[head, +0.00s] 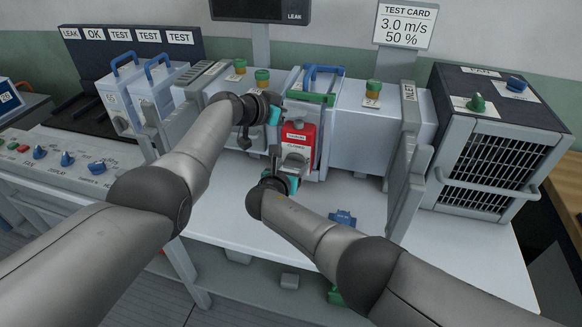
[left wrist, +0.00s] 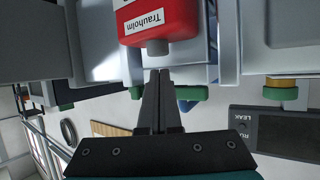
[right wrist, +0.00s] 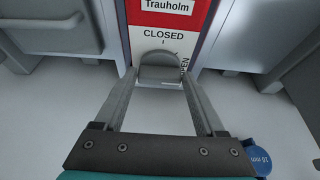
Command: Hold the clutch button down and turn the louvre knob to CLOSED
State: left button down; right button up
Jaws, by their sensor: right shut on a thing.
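The red actuator box (head: 299,132), labelled Trauholm, is on the front of the middle damper unit. Its white dial face shows CLOSED at the top and OPEN at the right. The grey louvre knob (right wrist: 159,68) sits below the word CLOSED; its pointer is not clear. My right gripper (right wrist: 158,82) has its fingers on both sides of the knob and is shut on it. The grey clutch button (left wrist: 158,47) sticks out of the red box's top. My left gripper (left wrist: 160,73) is shut and empty, its tips at the button; I cannot tell whether they touch.
A blue cap marked 16 mm (right wrist: 257,161) lies on the white table (head: 230,220) near my right gripper. A grilled fan box (head: 490,160) stands at the right. A control panel (head: 70,165) with several knobs is at the left. Free table lies in front.

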pick_arm(q)
jog(key=shift+r, duration=0.1)
pick_arm(e)
jog(key=shift+f, duration=0.1)
pick_arm(q)
notch_tip(320, 180, up, 7)
jog(key=shift+r, duration=0.2)
dwell(0.7)
pick_arm(e)
jog(key=o, duration=1.3)
pick_arm(q)
jog(key=shift+r, duration=0.1)
pick_arm(e)
jog(key=shift+s, duration=0.1)
